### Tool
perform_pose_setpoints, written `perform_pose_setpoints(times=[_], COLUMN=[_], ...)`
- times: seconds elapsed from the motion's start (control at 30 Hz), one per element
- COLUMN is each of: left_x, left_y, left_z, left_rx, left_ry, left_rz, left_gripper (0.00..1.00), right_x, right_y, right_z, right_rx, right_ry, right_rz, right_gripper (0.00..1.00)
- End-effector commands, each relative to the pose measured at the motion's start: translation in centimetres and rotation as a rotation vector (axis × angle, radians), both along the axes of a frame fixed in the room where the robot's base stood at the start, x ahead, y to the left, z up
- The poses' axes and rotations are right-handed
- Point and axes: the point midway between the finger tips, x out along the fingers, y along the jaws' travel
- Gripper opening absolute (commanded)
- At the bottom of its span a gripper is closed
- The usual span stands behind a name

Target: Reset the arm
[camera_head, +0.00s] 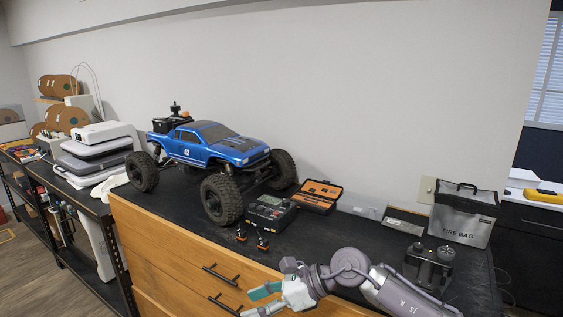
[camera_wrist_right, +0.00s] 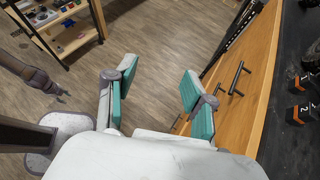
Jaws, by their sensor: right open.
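My right gripper (camera_head: 265,301) is in front of the wooden drawer cabinet, low in the head view, with its arm coming in from the right. In the right wrist view its two teal-padded fingers (camera_wrist_right: 158,91) stand wide apart with only floor between them, so it is open and empty. My left arm is outside the head view. A grey arm, which looks like my left one, enters the right wrist view from the left. Its end (camera_wrist_right: 58,93) is too small to read.
A blue RC truck (camera_head: 215,146) stands on the black bench top, with a charger (camera_head: 270,214), an open orange-lined case (camera_head: 319,194), small batteries (camera_head: 263,243), a transmitter (camera_head: 429,264) and a fire bag (camera_head: 463,215). Drawer handles (camera_wrist_right: 236,78) stick out near the right gripper. The floor (camera_wrist_right: 160,40) is open.

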Motion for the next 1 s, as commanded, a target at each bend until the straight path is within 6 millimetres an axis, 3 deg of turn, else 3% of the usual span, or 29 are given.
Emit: perform_pose_setpoints(times=[0.03, 0.13, 0.23, 0.33, 0.43, 0.53, 0.63, 0.7, 0.73, 0.83, 1.0], left_x=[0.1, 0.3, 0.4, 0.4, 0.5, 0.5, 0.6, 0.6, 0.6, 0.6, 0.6], left_y=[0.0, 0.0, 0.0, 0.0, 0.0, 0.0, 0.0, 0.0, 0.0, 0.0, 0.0], left_z=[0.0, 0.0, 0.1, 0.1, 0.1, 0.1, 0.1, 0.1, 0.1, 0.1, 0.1], left_rx=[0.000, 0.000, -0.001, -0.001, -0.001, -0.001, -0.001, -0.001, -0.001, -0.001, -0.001], left_ry=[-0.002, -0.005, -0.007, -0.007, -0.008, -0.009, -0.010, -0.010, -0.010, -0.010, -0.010], left_rz=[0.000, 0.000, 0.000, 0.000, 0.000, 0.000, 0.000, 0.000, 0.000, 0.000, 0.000], left_gripper=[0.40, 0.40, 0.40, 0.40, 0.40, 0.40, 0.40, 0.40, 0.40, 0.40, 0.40], right_x=[-1.7, -2.6, -1.8, -0.3, 0.6, -0.2, -3.0, -5.9, -7.3, -11.8, -18.2], right_y=[2.5, 4.2, 2.3, -2.1, -7.9, -13.6, -18.0, -20.4, -21.2, -23.1, -24.6], right_z=[1.5, 5.9, 9.1, 9.6, 6.9, 1.8, -3.8, -7.6, -9.1, -12.9, -16.5], right_rx=[0.189, 0.558, 0.893, 1.194, 1.455, 1.665, 1.810, 1.881, -1.894, -1.653, -1.386], right_ry=[0.087, 0.288, 0.529, 0.796, 1.078, 1.346, 1.575, 1.714, -1.759, -1.619, -1.448], right_rz=[-0.054, -0.217, -0.418, -0.653, -0.920, -1.211, -1.493, -1.695, 1.772, 1.726, 1.671], right_gripper=[0.54, 0.54, 0.54, 0.54, 0.54, 0.54, 0.54, 0.54, 0.54, 0.54, 0.54])
